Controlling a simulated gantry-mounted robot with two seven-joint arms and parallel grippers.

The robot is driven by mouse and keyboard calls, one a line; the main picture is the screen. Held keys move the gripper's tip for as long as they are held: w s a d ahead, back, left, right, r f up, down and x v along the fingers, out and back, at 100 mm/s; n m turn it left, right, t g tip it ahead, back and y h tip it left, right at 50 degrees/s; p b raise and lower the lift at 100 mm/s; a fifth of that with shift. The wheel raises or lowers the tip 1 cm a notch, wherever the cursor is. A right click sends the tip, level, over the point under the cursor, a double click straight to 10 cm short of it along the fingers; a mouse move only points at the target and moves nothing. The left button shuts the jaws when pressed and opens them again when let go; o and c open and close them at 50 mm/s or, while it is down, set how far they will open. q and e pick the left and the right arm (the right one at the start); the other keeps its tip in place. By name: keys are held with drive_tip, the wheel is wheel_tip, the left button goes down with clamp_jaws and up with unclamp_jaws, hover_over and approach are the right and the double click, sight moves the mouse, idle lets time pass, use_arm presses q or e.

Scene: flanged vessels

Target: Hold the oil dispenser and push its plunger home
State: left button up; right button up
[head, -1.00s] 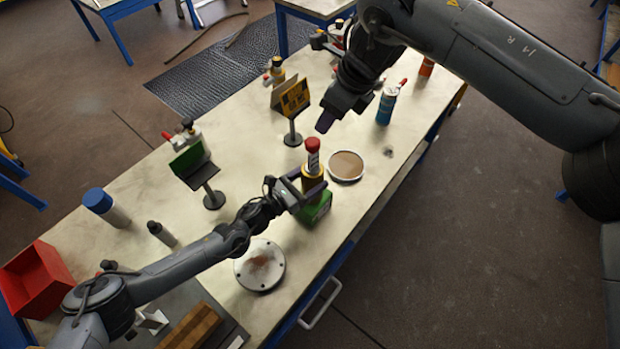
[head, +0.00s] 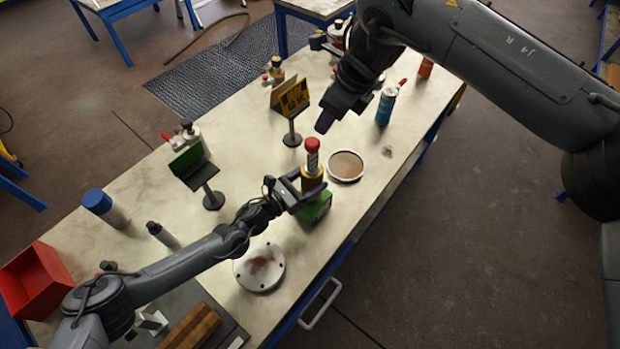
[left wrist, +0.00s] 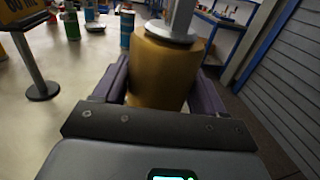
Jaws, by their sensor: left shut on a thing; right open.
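The oil dispenser (head: 313,185) has a gold body and a red-topped plunger (head: 312,145) that stands up out of it. It is upright over the table. In the left wrist view its gold body (left wrist: 163,75) fills the middle, with a pale metal collar and a shaft rising from it. My left gripper (head: 310,192) is shut around the body, one purple finger on each side. My right gripper (head: 325,121) is open and empty, above and slightly right of the red top, apart from it.
A green block (head: 316,210) is just below the dispenser. A round brown-topped dish (head: 346,166) lies to its right and a flanged disc (head: 259,267) to its lower left. Sign stands (head: 292,105) and a blue can (head: 386,106) stand farther back. The table's front edge is near.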

sight(312, 141)
idle(0.4)
drive_tip(key=c, duration=0.5)
drive_tip(key=shift+m, duration=0.6)
drive_tip(key=shift+c, duration=1.2)
drive_tip(key=shift+a+f+m, duration=0.15)
drive_tip(key=shift+f+m, duration=0.05)
drive_tip(key=shift+m, duration=0.3)
clamp_jaws()
drive_tip(key=shift+w+a+f+m+t+h, duration=0.2)
drive_tip(key=shift+a+f+m, duration=0.25)
drive_tip(key=shift+f, duration=0.65)
drive_tip(key=shift+w+a+f+m+t+h, duration=0.1)
drive_tip(key=shift+w+a+f+m+h, duration=0.3)
drive_tip(key=shift+f, duration=0.75)
drive_tip(key=shift+w+a+f+m+t+h, duration=0.1)
drive_tip(key=shift+a+f+m, duration=0.45)
drive_tip(key=shift+f, duration=0.55)
